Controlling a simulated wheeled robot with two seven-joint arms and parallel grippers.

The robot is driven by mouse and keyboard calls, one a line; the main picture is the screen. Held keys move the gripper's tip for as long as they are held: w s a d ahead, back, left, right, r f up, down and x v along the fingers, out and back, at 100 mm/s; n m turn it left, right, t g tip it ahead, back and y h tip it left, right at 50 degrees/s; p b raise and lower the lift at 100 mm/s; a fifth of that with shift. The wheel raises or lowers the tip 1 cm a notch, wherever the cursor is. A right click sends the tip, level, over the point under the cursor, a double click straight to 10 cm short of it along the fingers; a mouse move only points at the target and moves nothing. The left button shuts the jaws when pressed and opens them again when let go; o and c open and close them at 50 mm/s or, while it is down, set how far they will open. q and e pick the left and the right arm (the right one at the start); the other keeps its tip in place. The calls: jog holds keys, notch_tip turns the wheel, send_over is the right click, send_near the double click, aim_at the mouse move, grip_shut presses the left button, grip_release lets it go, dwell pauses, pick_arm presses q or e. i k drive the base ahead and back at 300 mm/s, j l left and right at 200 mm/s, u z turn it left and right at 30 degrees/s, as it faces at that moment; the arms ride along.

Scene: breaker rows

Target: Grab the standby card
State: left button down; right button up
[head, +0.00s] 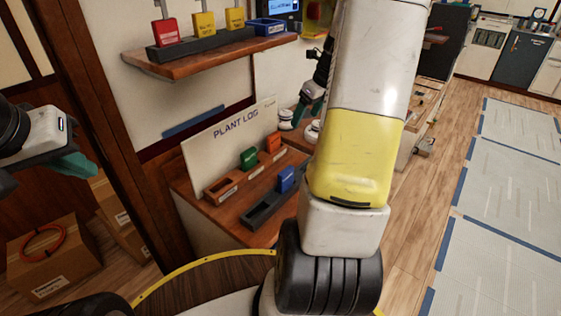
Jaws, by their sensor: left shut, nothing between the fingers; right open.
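Several cards could be the standby card; their labels are too small to read. On the desk, a green card (249,158) and an orange card (272,142) stand in a wooden rack (226,186). A blue card (286,179) stands in a dark rack (262,212) in front. On the wall shelf are a red card (166,32) and two yellow ones (204,23). My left gripper (76,165) is shut and empty at the far left, away from the desk. My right gripper (304,112) is open beyond the racks, partly hidden behind my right arm.
A "PLANT LOG" board (232,135) stands behind the desk racks. A blue tray (266,27) sits at the shelf's right end. Cardboard boxes (52,262) stand on the floor at left. My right arm hides the desk's right part.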

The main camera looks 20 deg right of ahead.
aim_at(286, 177)
jog(key=z, duration=1.05)
